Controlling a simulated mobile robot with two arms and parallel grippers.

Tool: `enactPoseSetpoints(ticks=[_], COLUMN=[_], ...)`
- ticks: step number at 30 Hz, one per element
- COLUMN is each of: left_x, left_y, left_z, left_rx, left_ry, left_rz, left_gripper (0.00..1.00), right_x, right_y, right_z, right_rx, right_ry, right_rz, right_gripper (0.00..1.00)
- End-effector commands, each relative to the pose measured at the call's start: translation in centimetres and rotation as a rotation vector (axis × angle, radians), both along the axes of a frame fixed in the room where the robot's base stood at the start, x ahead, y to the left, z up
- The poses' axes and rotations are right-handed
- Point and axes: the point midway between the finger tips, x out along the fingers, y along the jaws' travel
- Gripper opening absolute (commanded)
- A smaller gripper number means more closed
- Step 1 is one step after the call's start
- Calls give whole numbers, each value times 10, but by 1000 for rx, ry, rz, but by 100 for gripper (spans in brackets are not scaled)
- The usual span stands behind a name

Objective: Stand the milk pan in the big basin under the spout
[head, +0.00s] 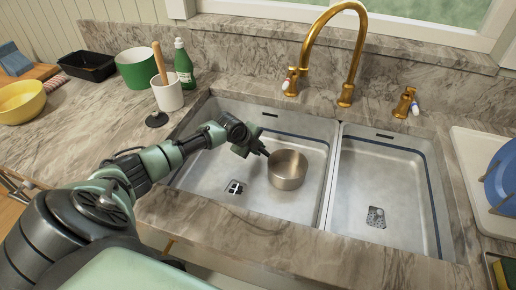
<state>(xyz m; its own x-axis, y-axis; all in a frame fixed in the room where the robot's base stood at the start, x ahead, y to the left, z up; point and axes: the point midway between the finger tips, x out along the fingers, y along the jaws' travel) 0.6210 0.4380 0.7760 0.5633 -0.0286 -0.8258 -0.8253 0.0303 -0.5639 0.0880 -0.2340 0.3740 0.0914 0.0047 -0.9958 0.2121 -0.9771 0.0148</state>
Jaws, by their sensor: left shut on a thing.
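The milk pan (287,170) is a small silvery metal pan. It is upright in the big basin (205,165), the left and wider one, near the divider. I cannot tell whether its base touches the basin floor. My left gripper (263,152) is at the pan's left side, shut on its handle, which the fingers mostly hide. The brass spout (345,45) arches up behind the basins, its tip above the big basin. My right gripper is not in view.
A divider (331,180) separates the big basin from the narrower right basin (385,190). Brass taps flank the spout. A green bottle (184,68), a white crock (168,97) and a black sink plug (157,119) stand left. A white tray (480,165) with a blue plate is right.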

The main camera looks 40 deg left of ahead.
Motion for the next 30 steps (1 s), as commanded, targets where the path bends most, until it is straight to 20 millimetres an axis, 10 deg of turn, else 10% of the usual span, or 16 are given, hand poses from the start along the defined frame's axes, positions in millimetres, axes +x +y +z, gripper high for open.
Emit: enactPoseSetpoints(ticks=[5,6,9,20,30], left_x=[1,1,1,-2,-30], left_y=[0,0,0,1,2], left_z=[-2,-2,-2,-1,41], left_rx=[-2,-2,-2,1,3], left_ry=[-3,-3,-3,1,0], left_rz=[0,0,0,0,-2], left_gripper=[0,24,44,44,44], right_x=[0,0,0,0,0], right_y=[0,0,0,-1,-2], right_z=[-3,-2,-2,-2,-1], right_rx=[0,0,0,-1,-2], right_ry=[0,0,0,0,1], right_rz=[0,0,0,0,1], right_gripper=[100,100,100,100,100])
